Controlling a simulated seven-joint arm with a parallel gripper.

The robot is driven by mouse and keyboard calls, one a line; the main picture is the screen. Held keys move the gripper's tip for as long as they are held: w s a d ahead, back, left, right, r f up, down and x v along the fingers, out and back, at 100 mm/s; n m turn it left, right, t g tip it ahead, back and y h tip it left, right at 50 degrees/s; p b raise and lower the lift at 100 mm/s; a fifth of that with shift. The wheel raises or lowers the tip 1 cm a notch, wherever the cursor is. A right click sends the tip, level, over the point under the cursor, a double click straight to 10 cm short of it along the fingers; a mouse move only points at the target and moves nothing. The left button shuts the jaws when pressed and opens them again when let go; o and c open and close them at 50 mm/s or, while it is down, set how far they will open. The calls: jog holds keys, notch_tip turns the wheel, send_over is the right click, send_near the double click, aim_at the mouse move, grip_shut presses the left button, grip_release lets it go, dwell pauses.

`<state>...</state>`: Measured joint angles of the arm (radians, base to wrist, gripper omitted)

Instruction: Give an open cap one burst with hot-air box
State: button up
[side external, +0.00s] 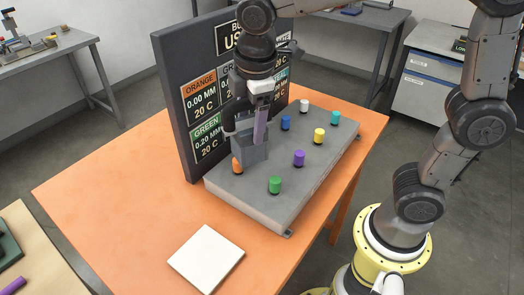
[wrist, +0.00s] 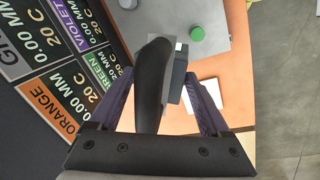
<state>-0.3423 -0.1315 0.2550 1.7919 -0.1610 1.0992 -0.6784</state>
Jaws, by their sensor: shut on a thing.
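My gripper (side external: 259,126) is shut on the black handle of the grey hot-air box (side external: 252,153), holding it upright at the near-left end of the grey block (side external: 225,188). In the wrist view the dark handle (wrist: 153,75) stands between my purple fingers (wrist: 158,80). The orange cap (side external: 237,167) shows at the box's lower left, partly covered; I cannot tell whether the box is over or in front of it. The green cap (side external: 275,185), violet cap (side external: 299,158), yellow cap (side external: 319,135), blue cap (side external: 286,123), white cap (side external: 304,106) and teal cap (side external: 335,118) stand on the block.
A dark display board (side external: 175,90) stands close behind my gripper. Its orange panel reads 0.00 MM, 20 C; its green panel 0.20 MM, 20 C. Its heading is partly hidden. A white square pad (side external: 206,260) lies at the front of the orange table (side external: 110,190); the table's left side is clear.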

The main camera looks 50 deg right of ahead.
jog(key=w+d+m, duration=0.1)
jog(key=d+m, duration=0.2)
jog(key=d, duration=0.8)
jog(key=w+d+f+m+g, duration=0.1)
jog(key=w+d+m, duration=0.1)
jog(key=d, duration=0.9)
jog(key=w+d+f+m+h, duration=0.1)
jog(key=d+m, duration=0.3)
jog(key=d, duration=0.8)
jog(key=shift+w, duration=0.55)
jog(key=shift+d, duration=0.1)
jog(key=shift+f, duration=3.7)
notch_tip(320, 180, up, 8)
jog(key=shift+f, duration=0.2)
